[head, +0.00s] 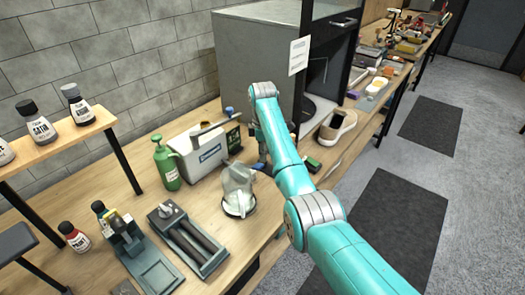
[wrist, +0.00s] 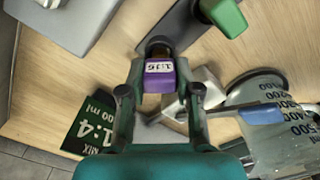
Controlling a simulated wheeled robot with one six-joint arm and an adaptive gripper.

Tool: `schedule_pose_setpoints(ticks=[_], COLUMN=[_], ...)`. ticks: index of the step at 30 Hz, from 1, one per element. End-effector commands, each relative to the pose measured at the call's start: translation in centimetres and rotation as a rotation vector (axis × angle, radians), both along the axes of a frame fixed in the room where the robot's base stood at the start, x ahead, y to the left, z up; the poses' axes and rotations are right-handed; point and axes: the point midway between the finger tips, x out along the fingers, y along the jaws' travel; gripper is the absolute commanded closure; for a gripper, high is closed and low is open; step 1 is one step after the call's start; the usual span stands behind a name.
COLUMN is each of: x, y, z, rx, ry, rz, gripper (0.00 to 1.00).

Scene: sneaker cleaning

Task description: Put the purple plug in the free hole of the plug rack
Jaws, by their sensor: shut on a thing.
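In the wrist view the purple plug (wrist: 159,78), with a white label reading 1:16, sits between the two fingers of my gripper (wrist: 158,84), which is shut on it. Its dark brownish end points away from me, close to the edge of a grey bar (wrist: 182,22) that looks like the plug rack. I cannot tell whether they touch. A green plug (wrist: 224,14) stands at that bar. The free hole is not clearly visible. In the head view my gripper (head: 263,152) is low over the bench, partly hidden by my arm, and the purple plug cannot be made out.
A measuring jug (head: 238,190) stands near my gripper, with a blue-ended thing (wrist: 262,113) beside it in the wrist view. A white-grey box (head: 200,150) and a green spray bottle (head: 166,163) stand left. A sneaker (head: 338,126) lies behind, right.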

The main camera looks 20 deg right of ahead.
Motion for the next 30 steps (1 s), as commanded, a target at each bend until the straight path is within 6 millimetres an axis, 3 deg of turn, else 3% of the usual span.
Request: schedule_pose_setpoints(ticks=[14, 15, 18, 30], x=[-0.01, 0.00, 0.00, 0.04], y=[0.00, 0.00, 0.00, 0.00], z=[-1.02, -1.02, -1.00, -0.40], rx=[0.000, 0.000, 0.000, 0.000], ry=[0.001, 0.000, 0.000, -0.002], rz=[0.000, 0.000, 0.000, 0.000], gripper=[0.98, 0.63, 0.38, 0.38])
